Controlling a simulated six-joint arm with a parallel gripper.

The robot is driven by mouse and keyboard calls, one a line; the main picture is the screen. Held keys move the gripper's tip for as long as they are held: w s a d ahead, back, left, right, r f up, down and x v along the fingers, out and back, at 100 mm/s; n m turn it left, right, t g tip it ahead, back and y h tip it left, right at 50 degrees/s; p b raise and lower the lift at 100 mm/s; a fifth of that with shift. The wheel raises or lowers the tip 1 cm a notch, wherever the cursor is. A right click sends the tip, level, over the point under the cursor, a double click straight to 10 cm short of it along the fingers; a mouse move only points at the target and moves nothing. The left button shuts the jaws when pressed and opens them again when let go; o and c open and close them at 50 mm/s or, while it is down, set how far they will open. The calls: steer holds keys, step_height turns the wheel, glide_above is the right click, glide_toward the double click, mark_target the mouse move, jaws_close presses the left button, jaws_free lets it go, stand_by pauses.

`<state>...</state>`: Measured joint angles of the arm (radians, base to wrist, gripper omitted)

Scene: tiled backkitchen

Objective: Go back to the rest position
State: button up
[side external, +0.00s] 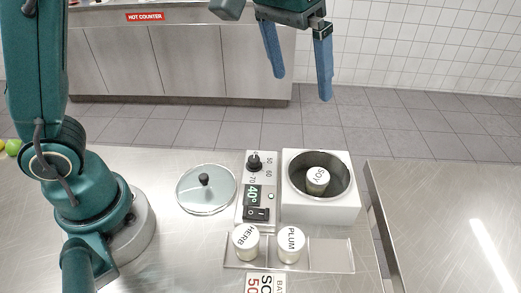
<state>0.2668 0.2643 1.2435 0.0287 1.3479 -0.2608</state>
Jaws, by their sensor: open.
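My gripper (299,88) is at the top of the side external view, with two blue fingers spread apart and nothing between them. It hangs above and apart from the things on the counter. The white warmer (320,213) has a round dark well, and a jar labelled SOY (317,181) stands in it. Jars labelled HERB (246,243) and PLUM (291,246) stand in the clear tray (335,257) in front of the warmer. The tray's right part is empty.
A printed card (265,285) is at the front edge. Green fruit (13,147) is at far left.

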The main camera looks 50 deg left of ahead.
steer(key=s+a+r+t, duration=0.1)
steer(key=s+a+t, duration=0.1)
steer(key=s+a, duration=0.65)
steer(key=s+f, duration=0.7)
steer(key=shift+d+y, duration=0.2)
steer(key=shift+y, duration=0.1)
